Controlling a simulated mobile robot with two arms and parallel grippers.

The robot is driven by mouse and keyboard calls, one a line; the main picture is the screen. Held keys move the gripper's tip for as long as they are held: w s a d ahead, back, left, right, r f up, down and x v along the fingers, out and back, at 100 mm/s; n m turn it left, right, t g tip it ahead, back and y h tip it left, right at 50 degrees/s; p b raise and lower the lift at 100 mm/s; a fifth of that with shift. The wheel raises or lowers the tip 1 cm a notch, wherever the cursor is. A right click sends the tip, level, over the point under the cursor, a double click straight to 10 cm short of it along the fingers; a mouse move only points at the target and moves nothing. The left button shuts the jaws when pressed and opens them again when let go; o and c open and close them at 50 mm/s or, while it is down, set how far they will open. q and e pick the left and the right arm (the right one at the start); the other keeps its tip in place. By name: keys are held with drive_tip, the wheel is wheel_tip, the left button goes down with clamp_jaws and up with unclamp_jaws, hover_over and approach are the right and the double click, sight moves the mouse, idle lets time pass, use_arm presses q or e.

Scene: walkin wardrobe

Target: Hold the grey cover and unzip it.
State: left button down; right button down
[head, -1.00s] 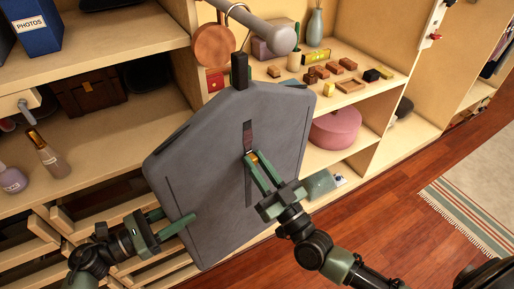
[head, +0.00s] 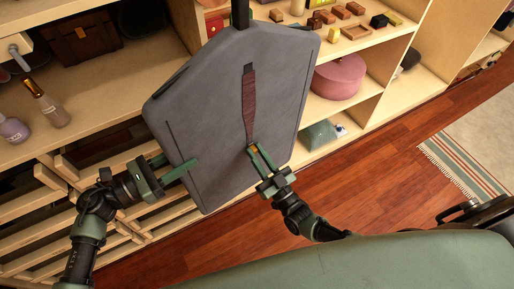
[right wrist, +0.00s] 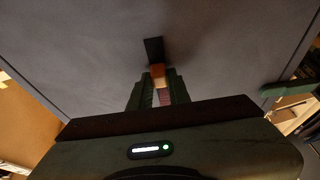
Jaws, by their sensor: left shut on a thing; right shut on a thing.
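The grey cover (head: 210,105) hangs in front of the shelves in the head view, slightly tilted. Its front slit is open from near the top down to my right gripper, and a reddish-brown strip (head: 249,105) shows inside. My right gripper (head: 254,150) is shut on the orange zip pull (right wrist: 157,71) at the lower end of the opening. The right wrist view shows the pull between the fingers, with a dark piece just beyond it.
Shelves behind hold a pink round box (head: 338,76), small wooden blocks (head: 345,14), a brown case (head: 80,38) and bottles (head: 47,103). Slatted racks (head: 60,215) stand at lower left. The wooden floor (head: 350,170) at right is clear up to a striped rug (head: 470,165).

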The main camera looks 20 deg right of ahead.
drive_tip(key=shift+d+f, duration=0.1)
drive_tip(key=c, duration=1.3)
unclamp_jaws()
drive_tip(key=v, duration=1.2)
